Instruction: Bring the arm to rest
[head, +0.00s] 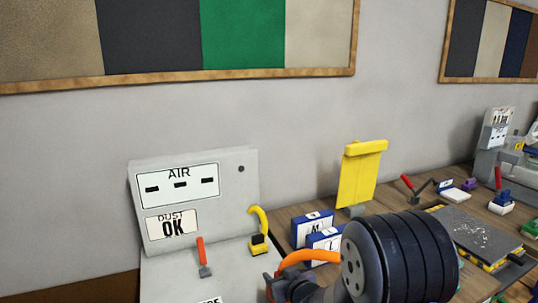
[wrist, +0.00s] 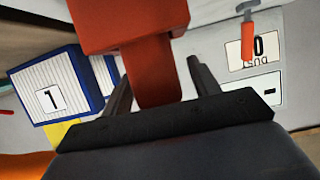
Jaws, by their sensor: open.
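My gripper (wrist: 159,68) shows in the wrist view with its two dark fingers apart. A red piece (wrist: 130,22) with a wide block and a narrower stem fills the space in front of and between the fingers. I cannot tell whether the fingers touch it. In the head view my arm's dark, ribbed link covers the lower right middle of the picture, and the gripper's fingertips cannot be made out there.
A grey panel (head: 243,193) marked AIR and DUST OK stands at left, with a red lever (head: 201,255) and a yellow hook (head: 258,228). Blue-edged boxes (head: 312,226) and a yellow stand (head: 358,178) are near my arm. Tools and a dark pad (head: 478,234) crowd the bench at right.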

